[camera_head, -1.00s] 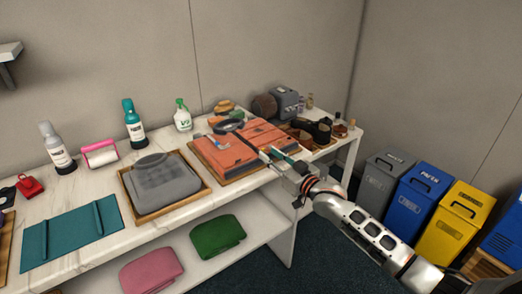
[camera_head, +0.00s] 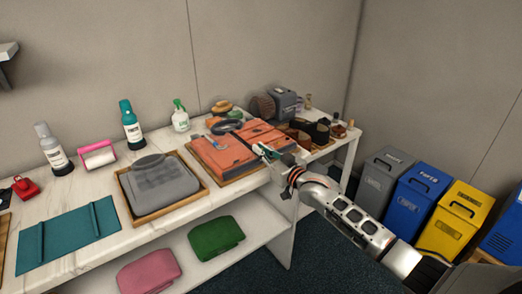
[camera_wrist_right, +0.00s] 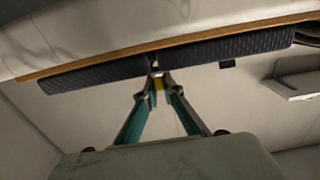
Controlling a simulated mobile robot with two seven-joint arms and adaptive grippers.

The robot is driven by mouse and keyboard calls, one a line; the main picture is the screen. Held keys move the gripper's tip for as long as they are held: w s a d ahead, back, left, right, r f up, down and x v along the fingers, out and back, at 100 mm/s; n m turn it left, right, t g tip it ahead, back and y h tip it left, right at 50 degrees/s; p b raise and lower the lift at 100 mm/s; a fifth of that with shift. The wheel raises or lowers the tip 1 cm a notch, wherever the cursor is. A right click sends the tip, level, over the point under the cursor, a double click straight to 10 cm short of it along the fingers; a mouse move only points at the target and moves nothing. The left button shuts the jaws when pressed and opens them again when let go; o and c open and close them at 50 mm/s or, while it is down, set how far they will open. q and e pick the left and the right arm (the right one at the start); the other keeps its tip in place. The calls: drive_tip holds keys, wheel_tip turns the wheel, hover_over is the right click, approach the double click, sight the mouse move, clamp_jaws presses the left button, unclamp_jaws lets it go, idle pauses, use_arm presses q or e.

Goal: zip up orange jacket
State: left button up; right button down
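The orange jacket (camera_head: 222,158) lies flat on a wooden tray on the white counter, with a dark line down its front. In the right wrist view its dark ribbed hem (camera_wrist_right: 100,74) shows as two halves meeting near the fingertips. My right gripper (camera_head: 264,152) is at the jacket's near right edge. My left gripper is not in view.
Left of the jacket, a grey folded garment (camera_head: 158,180) lies on a tray. Shoes (camera_head: 312,130) and a grey box (camera_head: 285,101) stand right and behind. A spray bottle (camera_head: 180,117) stands at the back. Bins (camera_head: 420,192) stand on the floor to the right.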

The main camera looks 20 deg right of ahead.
drive_tip(key=b+x, duration=0.2)
drive_tip(key=x, duration=0.2)
drive_tip(key=shift+f, duration=0.15)
drive_tip(key=shift+w+a, duration=0.1)
drive_tip(key=shift+w, duration=0.3)
drive_tip(key=c, duration=2.1)
unclamp_jaws()
drive_tip(key=shift+c, duration=0.2)
